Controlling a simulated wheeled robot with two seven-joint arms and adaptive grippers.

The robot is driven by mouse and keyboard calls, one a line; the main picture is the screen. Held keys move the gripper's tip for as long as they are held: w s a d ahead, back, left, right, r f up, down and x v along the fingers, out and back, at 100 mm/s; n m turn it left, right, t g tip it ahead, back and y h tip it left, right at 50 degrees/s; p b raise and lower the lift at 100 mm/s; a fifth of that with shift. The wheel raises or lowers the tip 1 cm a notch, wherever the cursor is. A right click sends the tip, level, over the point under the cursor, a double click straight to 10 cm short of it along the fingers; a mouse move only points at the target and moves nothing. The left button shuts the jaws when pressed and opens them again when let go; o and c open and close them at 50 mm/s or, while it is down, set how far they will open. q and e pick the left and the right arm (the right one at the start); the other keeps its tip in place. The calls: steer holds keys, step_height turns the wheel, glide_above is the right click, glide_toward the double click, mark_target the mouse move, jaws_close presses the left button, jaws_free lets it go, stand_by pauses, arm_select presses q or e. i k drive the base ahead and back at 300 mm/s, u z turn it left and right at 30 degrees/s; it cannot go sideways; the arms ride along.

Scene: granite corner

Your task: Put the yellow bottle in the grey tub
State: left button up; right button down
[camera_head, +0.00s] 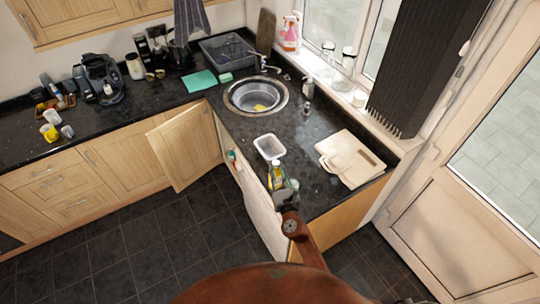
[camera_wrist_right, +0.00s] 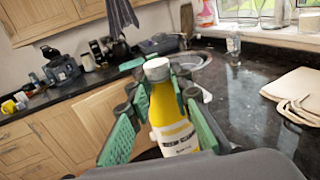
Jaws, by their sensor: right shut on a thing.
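The yellow bottle (camera_head: 276,175) is upright in my right gripper (camera_head: 284,188), near the front edge of the worktop. In the right wrist view the bottle (camera_wrist_right: 169,108) has a white cap and a pale label, and the green finger pads stand on both sides of it. The pale grey tub (camera_head: 269,147) is on the black worktop just beyond the bottle, and it looks empty. In the right wrist view the tub is mostly hidden behind the bottle and fingers. My left gripper is not in view.
A round sink (camera_head: 255,95) with something yellow in it lies beyond the tub. Cream boards (camera_head: 350,158) lie on the worktop to the right. An open cupboard door (camera_head: 185,145) stands out at the left. Worktop between tub and boards is clear.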

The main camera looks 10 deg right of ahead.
mark_target(267, 150)
steer(key=i, duration=1)
